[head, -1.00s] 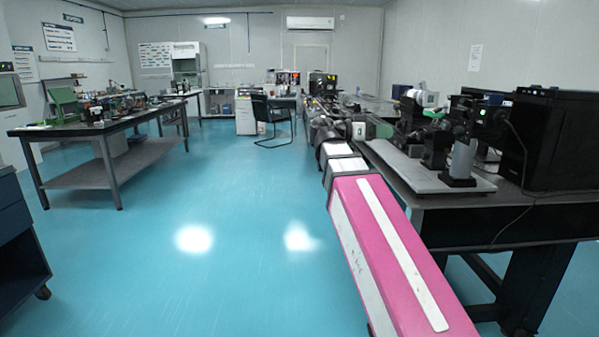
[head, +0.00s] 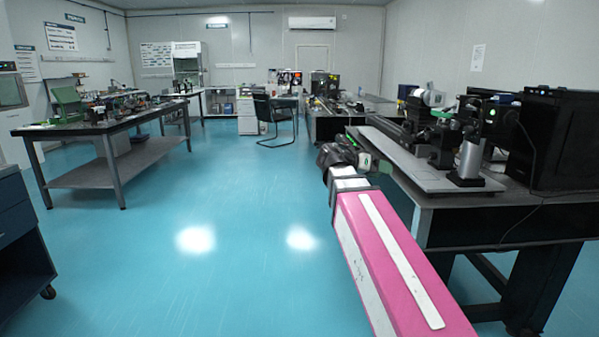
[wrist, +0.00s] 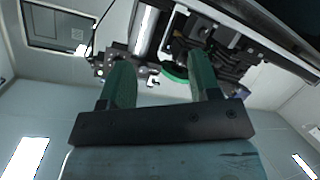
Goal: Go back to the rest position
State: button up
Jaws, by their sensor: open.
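My gripper shows in the wrist view (wrist: 160,85) as two green fingers standing apart on a dark bar, with nothing between them. Behind the fingers lie dark optical parts and a ceiling light strip, so the wrist camera looks upward. In the head view my arm, with its pink and white link, reaches forward from the lower right. Its far end is folded beside the left edge of the right optical table (head: 520,200).
The right table carries a breadboard (head: 425,177) with optical mounts (head: 470,150) and a black box (head: 570,140). Another table (head: 70,131) stands at the left, a dark blue cabinet (head: 20,240) at the lower left, a chair (head: 273,112) at the back. The blue floor between is clear.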

notch_tip(320, 180, down, 24)
jog(key=s+n+y, duration=0.2)
jog(key=n+y, duration=0.5)
jog(key=s+a+f+n+g+y, duration=0.1)
jog(key=s+a+f+y, duration=0.2)
jog(key=f, duration=0.6)
jog(key=s+a+f+n+g+y, duration=0.1)
jog(key=s+a+f+n+y, duration=0.1)
jog(key=f, duration=0.7)
jog(key=s+a+y, duration=0.1)
jog(key=s+y, duration=0.1)
jog(key=shift+s+a+y, duration=0.2)
jog(key=shift+s+y, duration=0.05)
jog(key=shift+y, duration=0.05)
